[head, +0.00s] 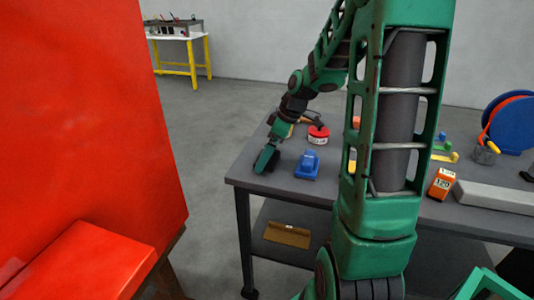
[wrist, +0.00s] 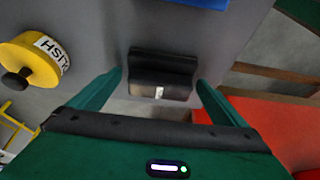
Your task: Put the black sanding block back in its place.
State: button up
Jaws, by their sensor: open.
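The black sanding block (wrist: 160,66) lies on the grey tabletop in the wrist view, a dark ridged block with a small pale mark. My gripper (wrist: 160,84) is open, one green finger at each side of the block's near end, with gaps between fingers and block. I cannot tell how far the fingertips are above the table. In the head view my gripper (head: 264,162) is at the table's left end, and the block is not visible there. I cannot make out the block's place.
The grey table (head: 285,185) also holds a blue tool (head: 307,165), a red tin (head: 318,135), an orange 120 box (head: 441,183) and a grey bar (head: 495,197). A yellow polish tin (wrist: 32,60) is left of my gripper.

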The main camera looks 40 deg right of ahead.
jog(key=v, duration=1.1)
jog(key=s+a+f+m+g+h, duration=0.1)
jog(key=s+a+f+m+g, duration=0.1)
jog(key=s+m, duration=0.5)
jog(key=s+a+f+m+g+h, duration=0.1)
jog(key=s+m, duration=0.6)
jog(key=s, duration=1.1)
jog(key=shift+a+f+g+h, duration=0.3)
jog(key=shift+a+f+g, duration=0.1)
jog(key=shift+a+f, duration=0.5)
jog(key=shift+s, duration=0.1)
